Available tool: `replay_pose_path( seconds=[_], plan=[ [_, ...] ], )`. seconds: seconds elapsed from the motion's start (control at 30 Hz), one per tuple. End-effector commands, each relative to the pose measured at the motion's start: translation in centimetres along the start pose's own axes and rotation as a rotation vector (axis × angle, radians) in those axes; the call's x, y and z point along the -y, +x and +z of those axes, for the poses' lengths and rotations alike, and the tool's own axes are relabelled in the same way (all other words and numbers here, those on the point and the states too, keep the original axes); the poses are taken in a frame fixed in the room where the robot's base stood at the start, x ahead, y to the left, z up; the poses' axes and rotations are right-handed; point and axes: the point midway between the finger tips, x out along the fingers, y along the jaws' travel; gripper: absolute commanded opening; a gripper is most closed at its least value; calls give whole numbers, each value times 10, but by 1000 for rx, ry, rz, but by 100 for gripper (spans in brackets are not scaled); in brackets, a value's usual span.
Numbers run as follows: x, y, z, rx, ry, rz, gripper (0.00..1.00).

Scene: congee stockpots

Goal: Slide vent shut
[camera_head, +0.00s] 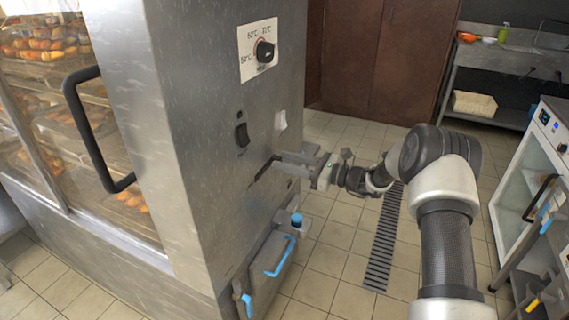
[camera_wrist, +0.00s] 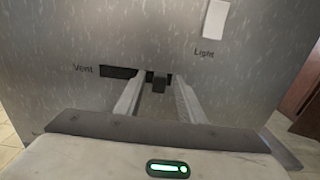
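The vent control is a dark horizontal slot (camera_wrist: 118,72) in the steel side panel, with the word "Vent" printed to its left. A small dark slider knob (camera_wrist: 159,82) sits toward the slot's right end in the wrist view. My gripper (camera_wrist: 160,76) reaches to the panel with one finger on each side of the knob. Small gaps show between knob and fingers, so the gripper looks open around it. In the head view my gripper (camera_head: 281,158) is at the slot (camera_head: 262,171), and its fingertips and the knob are hard to make out there.
Above the slot are a dark rocker switch (camera_head: 242,132), a white light switch (camera_head: 280,121) and a temperature dial (camera_head: 264,52). Below are a blue-handled drawer (camera_head: 268,262) and a blue knob (camera_head: 296,219). Tiled floor lies open to the right, with a drain grate (camera_head: 384,240).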

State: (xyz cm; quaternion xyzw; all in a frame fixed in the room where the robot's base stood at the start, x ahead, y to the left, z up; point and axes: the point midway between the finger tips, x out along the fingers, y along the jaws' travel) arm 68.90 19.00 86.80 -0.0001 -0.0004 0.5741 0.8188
Motion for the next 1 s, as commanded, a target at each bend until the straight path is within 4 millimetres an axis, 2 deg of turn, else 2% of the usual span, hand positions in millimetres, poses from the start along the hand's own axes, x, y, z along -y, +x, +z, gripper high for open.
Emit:
replay_pose_path(
  seconds=[0.13,0.4,0.6,0.63,0.87,1.0],
  plan=[
    [0,8,0,-1,-1,0,36],
    [0,9,0,-1,0,-1,36],
    [0,9,0,-1,0,-1,2],
    [0,9,0,-1,0,-1,0],
    [-1,9,0,-1,1,-1,0],
    [-11,8,1,0,5,-2,0]
  ],
)
